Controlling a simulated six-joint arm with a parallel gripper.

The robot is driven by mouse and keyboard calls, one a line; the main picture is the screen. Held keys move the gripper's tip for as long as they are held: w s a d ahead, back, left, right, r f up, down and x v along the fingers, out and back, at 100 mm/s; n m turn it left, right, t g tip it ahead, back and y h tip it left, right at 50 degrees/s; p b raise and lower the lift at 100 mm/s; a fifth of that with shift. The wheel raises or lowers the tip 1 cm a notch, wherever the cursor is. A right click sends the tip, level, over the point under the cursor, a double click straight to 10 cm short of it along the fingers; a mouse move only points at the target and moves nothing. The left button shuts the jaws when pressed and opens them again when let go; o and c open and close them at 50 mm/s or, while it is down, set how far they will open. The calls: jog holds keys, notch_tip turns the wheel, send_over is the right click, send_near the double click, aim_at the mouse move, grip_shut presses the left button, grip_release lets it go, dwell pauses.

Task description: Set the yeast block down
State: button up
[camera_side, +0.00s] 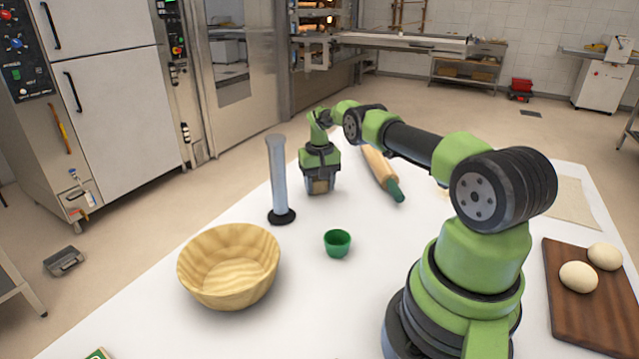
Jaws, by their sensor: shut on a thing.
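My gripper (320,183) points down over the far part of the white table (300,318). It is shut on the yeast block (318,187), a small tan-brown block that shows between the fingers. The block is at or just above the table top; I cannot tell whether it touches. The fingers hide part of it.
A grey cylinder on a black base (278,180) stands just left of my gripper. A rolling pin (382,172) lies close on the right. A green cup (337,243) and wooden bowl (229,265) are nearer. A board (585,315) with dough balls is at right.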

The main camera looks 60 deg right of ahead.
jog(key=shift+f, duration=0.15)
jog(key=o, duration=0.9)
jog(key=shift+o, duration=0.2)
